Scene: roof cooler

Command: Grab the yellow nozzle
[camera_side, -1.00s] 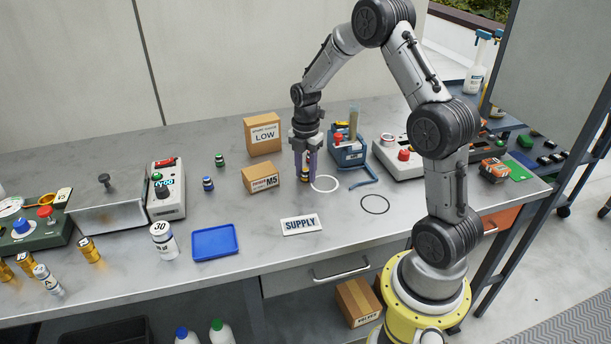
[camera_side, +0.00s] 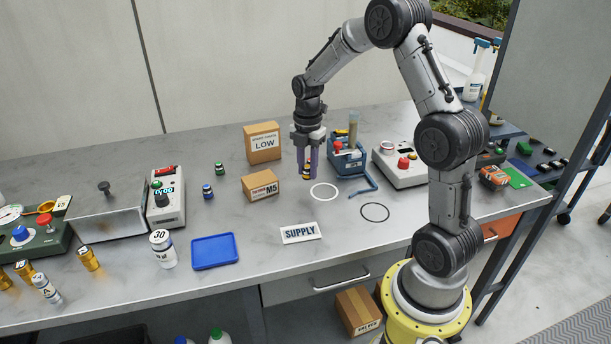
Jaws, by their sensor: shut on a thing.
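My gripper (camera_side: 308,168) hangs fingers down above the table, just left of the white ring. Its purple fingers are shut on the yellow nozzle (camera_side: 307,172), a small yellow and dark piece that shows between the fingertips. The fingers hide much of the nozzle. It appears to be held a little above the table top, clear of the things around it.
Below my gripper lie a white ring (camera_side: 324,191), a black ring (camera_side: 375,212) and a SUPPLY sign (camera_side: 300,233). An M5 box (camera_side: 260,186) stands close on the left, a LOW box (camera_side: 262,143) behind, and a blue device (camera_side: 346,158) on the right.

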